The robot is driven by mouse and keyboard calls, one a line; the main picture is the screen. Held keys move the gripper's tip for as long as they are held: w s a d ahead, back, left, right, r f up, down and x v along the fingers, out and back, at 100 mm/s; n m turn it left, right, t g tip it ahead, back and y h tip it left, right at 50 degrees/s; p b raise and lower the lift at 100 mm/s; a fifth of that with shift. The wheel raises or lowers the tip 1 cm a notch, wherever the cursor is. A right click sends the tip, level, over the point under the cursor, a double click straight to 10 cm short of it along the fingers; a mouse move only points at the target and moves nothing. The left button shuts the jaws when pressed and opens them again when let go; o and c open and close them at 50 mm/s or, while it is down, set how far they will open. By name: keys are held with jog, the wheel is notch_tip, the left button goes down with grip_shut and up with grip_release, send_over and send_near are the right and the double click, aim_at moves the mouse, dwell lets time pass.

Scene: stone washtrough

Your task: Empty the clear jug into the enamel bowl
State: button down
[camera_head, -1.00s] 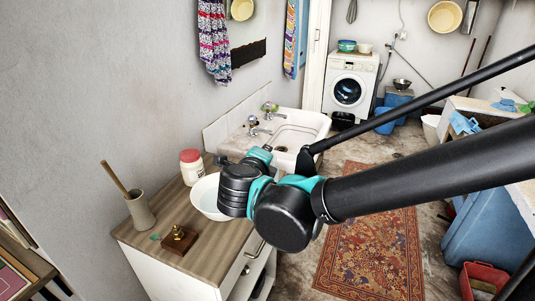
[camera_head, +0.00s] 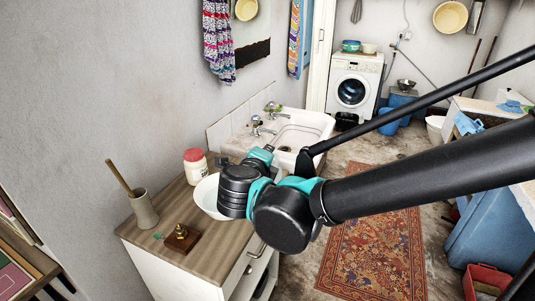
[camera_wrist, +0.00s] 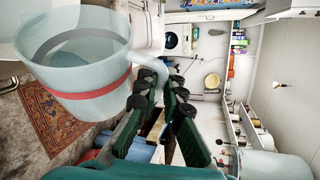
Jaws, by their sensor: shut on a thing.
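The clear jug (camera_wrist: 85,75) fills the left of the wrist view. It is see-through with a red band, and its handle runs to the right. My gripper (camera_wrist: 160,92) is shut on that handle. The room lies sideways in this view, and the jug looks strongly tilted against it. How much water is in the jug I cannot tell. In the head view the white enamel bowl (camera_head: 205,194) stands on the wooden counter top, partly hidden by my wrist. Its inside looks pale blue. My arm hides the jug there, so its position over the bowl is unclear.
On the counter top (camera_head: 215,250) are a red-lidded jar (camera_head: 196,167) behind the bowl, a grey pot with a wooden handle (camera_head: 143,208) and a small wooden block with brass (camera_head: 182,238). A white sink (camera_head: 300,130) lies beyond. Bare counter shows in front.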

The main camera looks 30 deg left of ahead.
jog(key=shift+s+a, duration=0.15)
jog(key=shift+a, duration=0.1)
jog(key=shift+a+n+t, duration=0.15)
jog(key=shift+n+t, duration=0.15)
